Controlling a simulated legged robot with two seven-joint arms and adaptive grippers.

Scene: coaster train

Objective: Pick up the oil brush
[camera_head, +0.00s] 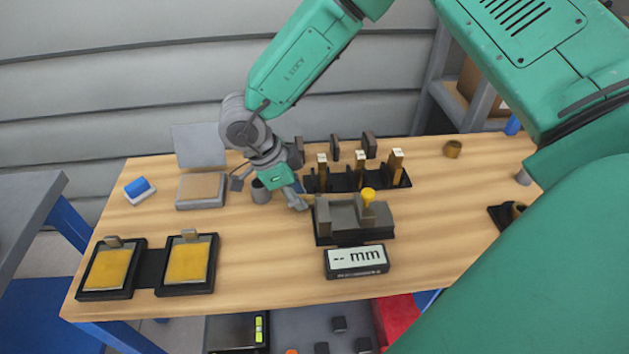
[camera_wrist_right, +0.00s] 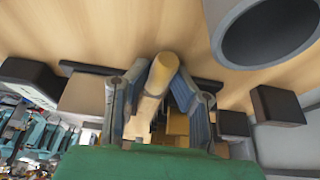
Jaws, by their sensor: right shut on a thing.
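The oil brush shows in the right wrist view as a rounded, pale wooden handle (camera_wrist_right: 158,76) between the two fingers. My right gripper (camera_wrist_right: 152,98) is shut on this handle, with a finger on each side. In the head view my right gripper (camera_head: 297,198) is low over the middle of the table, just left of a grey fixture with a yellow knob (camera_head: 368,195). Little of the brush shows there, and its bristle end is hidden. My left gripper is not in view.
A grey cup (camera_head: 261,192) stands just left of the gripper; its open rim (camera_wrist_right: 268,30) is close in the wrist view. A black rack (camera_head: 345,181) with upright pieces stands behind. A display reading mm (camera_head: 356,261) and yellow pads (camera_head: 188,262) are in front.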

